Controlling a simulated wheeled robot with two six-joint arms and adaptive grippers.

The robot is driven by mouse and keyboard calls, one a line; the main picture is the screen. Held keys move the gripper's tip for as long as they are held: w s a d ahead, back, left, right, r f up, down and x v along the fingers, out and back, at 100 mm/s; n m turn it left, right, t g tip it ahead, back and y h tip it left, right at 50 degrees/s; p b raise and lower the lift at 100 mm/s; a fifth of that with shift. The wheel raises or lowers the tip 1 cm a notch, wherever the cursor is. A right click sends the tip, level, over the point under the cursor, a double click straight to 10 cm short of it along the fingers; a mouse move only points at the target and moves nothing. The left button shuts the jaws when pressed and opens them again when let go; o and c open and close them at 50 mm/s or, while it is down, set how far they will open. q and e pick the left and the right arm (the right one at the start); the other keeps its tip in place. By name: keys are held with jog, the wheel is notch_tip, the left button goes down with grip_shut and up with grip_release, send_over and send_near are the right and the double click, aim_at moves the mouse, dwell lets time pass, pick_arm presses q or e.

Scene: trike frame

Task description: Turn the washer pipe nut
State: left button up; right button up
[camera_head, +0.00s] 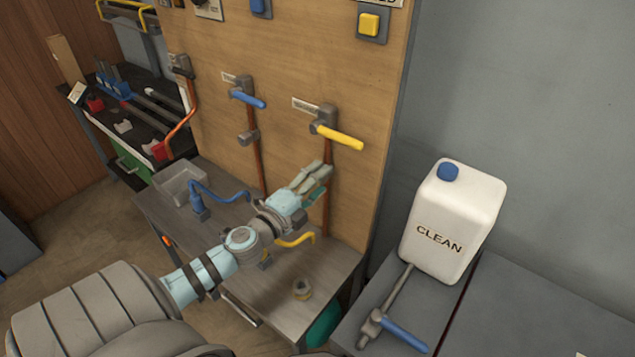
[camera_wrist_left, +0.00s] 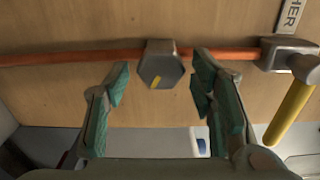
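The washer pipe nut (camera_wrist_left: 160,66) is a grey hexagonal nut with a small yellow mark, on a copper pipe (camera_wrist_left: 90,56) in the left wrist view. My left gripper (camera_wrist_left: 160,78) is open, its two green-padded fingers on either side of the nut with gaps visible. In the head view the left gripper (camera_head: 318,180) is by the copper pipe below the yellow-handled valve (camera_head: 338,136), and it hides the nut there. The yellow handle also shows in the left wrist view (camera_wrist_left: 290,115). My right gripper is not in view.
A white "CLEAN" jug (camera_head: 455,215) stands at right.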

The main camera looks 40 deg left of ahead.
pick_arm(q)
jog(key=s, duration=1.2)
jog(key=shift+d, duration=0.1)
